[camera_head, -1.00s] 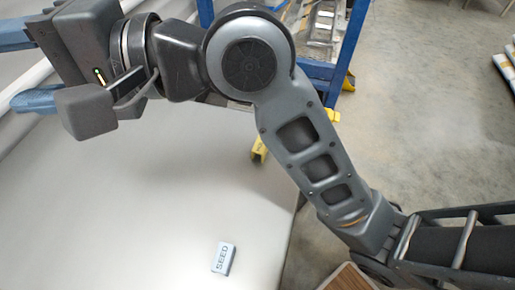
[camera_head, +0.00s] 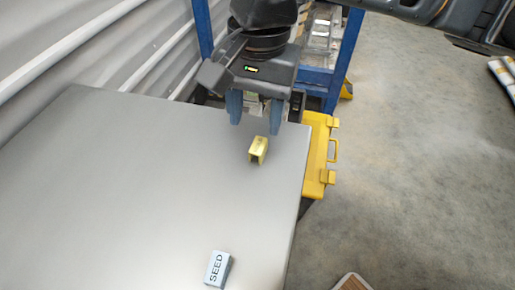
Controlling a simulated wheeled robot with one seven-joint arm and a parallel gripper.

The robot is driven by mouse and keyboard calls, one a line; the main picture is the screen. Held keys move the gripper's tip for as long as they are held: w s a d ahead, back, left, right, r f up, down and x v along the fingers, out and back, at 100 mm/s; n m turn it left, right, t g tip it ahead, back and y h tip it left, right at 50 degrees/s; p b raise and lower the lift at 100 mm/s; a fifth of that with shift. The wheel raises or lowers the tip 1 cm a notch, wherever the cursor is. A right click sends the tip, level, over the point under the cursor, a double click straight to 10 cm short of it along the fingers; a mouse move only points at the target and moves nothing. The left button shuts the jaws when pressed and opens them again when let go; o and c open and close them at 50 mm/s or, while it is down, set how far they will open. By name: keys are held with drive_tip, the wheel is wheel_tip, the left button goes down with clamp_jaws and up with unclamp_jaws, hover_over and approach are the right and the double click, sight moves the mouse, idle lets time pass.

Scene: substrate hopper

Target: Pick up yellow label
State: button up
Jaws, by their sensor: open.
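The yellow label (camera_head: 258,149) is a small block with a notch in its front, standing on the grey table (camera_head: 130,190) near its far right part. The writing on it is too small to read. My gripper (camera_head: 255,125) is open above and just behind the label, pointing down, with one blue finger to each side. The label looks apart from both fingers. A grey-blue label reading SEED (camera_head: 218,268) lies at the table's near edge in the picture.
A yellow case (camera_head: 319,155) stands just past the table's right edge, by a blue rack (camera_head: 345,60). White pipes (camera_head: 60,68) run along the wall at left. The table's middle is clear.

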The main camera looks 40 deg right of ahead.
sight(258, 146)
drive_tip(key=shift+s+d+f, duration=0.1)
drive_tip(key=shift+d+f, duration=0.15)
drive_tip(key=shift+d, duration=0.25)
drive_tip(key=shift+f, duration=0.35)
drive_tip(key=shift+w+a+f, duration=0.1)
drive_tip(key=shift+w+f, duration=0.05)
drive_tip(key=shift+f, duration=1.55)
drive_tip(key=shift+w+a+f, duration=0.1)
drive_tip(key=shift+f, duration=1.6)
clamp_jaws()
